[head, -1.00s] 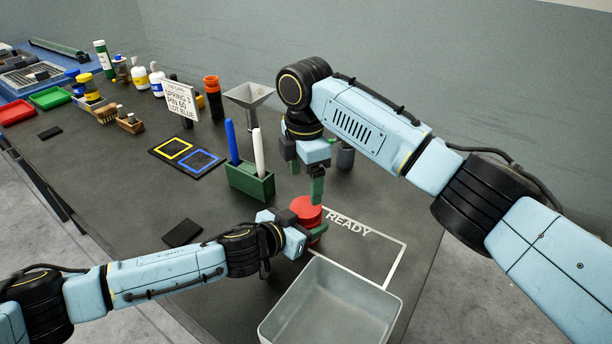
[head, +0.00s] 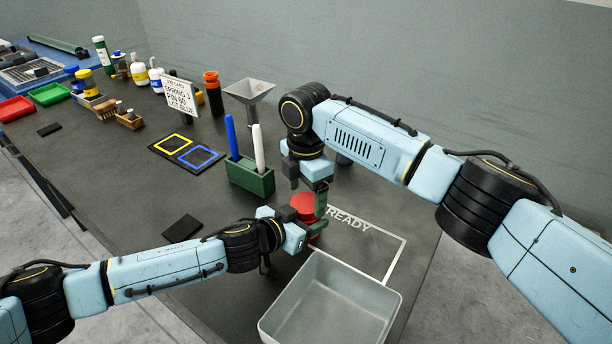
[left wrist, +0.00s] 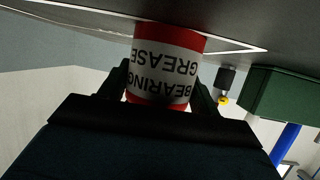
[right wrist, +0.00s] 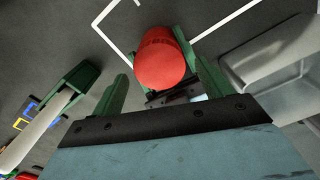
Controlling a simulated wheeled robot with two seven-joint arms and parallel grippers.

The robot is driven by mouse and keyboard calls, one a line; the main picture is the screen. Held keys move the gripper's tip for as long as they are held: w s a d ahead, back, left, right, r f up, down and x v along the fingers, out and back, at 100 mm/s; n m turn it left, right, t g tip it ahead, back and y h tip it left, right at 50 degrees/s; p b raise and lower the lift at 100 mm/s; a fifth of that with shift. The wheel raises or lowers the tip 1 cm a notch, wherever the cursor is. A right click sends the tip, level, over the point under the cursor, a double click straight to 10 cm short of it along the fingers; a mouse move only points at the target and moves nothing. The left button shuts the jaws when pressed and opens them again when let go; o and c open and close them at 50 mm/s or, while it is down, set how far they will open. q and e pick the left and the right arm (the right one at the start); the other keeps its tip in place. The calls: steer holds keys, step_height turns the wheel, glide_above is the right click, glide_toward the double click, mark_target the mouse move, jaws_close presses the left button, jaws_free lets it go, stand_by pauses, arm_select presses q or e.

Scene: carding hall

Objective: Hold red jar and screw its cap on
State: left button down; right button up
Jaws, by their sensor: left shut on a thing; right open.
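The red jar (head: 303,205) stands upright on the table beside the "READY" outline. In the left wrist view the red jar (left wrist: 167,66) appears upside down, with a white "BEARING GREASE" label. My left gripper (head: 305,228) is shut around its side. My right gripper (head: 308,195) is open, pointing down just above the jar's top. In the right wrist view the jar's round red top (right wrist: 160,66) lies between the green fingers, with no clear contact. I cannot tell a separate cap from the jar's red top.
A grey bin (head: 330,300) stands close in front of the jar. A green holder (head: 250,180) with a blue and a white marker stands behind it to the left. A metal funnel (head: 249,92) and a sign (head: 180,95) are farther back.

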steer(key=shift+f, duration=1)
steer(key=c, duration=1)
steer(key=m, duration=0.6)
steer(key=shift+m, duration=0.3)
